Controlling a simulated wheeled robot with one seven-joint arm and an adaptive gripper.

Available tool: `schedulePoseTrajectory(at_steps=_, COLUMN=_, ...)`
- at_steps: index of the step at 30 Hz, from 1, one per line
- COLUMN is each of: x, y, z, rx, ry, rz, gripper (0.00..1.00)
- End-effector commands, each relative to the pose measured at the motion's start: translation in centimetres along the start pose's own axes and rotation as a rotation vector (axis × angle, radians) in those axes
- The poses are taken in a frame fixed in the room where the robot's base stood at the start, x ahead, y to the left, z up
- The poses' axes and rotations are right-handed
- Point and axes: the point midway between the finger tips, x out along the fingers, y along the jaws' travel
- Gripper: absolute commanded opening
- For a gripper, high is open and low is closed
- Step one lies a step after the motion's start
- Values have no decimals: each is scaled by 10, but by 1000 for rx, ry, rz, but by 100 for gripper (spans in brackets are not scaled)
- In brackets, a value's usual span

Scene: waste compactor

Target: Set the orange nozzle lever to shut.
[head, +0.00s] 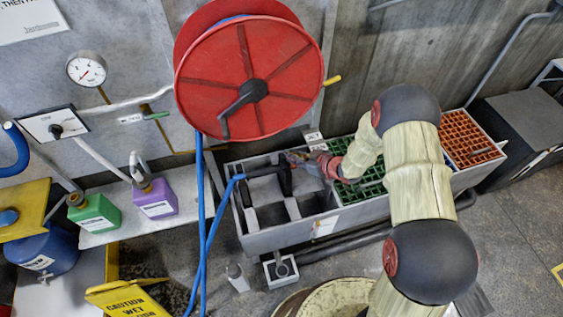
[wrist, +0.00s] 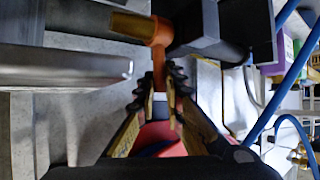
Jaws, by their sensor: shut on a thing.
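The orange nozzle lever (wrist: 158,60) shows in the wrist view, running down between my fingertips. Its top meets a brass-coloured piece (wrist: 130,26) pointing left. A dark block and pipe (wrist: 212,50) lie just to its right. My gripper (wrist: 160,98) is shut on the lever's lower end, with a fingertip on each side. In the head view my gripper (head: 297,158) is at the grey trough's upper left, beside a dark nozzle piece (head: 285,178) at the end of the blue hose. The lever is too small there to make out its setting.
The grey trough (head: 282,236) has open compartments at left, then green and orange grids. A red hose reel (head: 212,92) hangs above. Blue hose (head: 201,215) drops left of the trough. Green (head: 97,218) and purple (head: 155,200) jugs stand on a shelf at left.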

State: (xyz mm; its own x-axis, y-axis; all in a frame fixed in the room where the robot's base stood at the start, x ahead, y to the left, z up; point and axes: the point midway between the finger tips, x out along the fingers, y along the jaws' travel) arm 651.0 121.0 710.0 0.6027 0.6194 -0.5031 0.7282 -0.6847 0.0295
Motion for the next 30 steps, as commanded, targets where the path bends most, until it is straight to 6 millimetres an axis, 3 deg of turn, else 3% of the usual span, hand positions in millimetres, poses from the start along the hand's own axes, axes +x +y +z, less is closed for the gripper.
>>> schedulePoseTrajectory(at_steps=4, x=-4, y=-4, z=11, rx=-32, ry=55, rz=17, gripper=0)
schedulePoseTrajectory(at_steps=26, x=-8, y=-7, z=12, rx=-70, ry=119, rz=36, gripper=0)
schedulePoseTrajectory(at_steps=27, x=-8, y=-7, z=12, rx=-70, ry=119, rz=36, gripper=12)
schedulePoseTrajectory(at_steps=30, x=-8, y=-7, z=11, rx=-70, ry=120, rz=37, gripper=18)
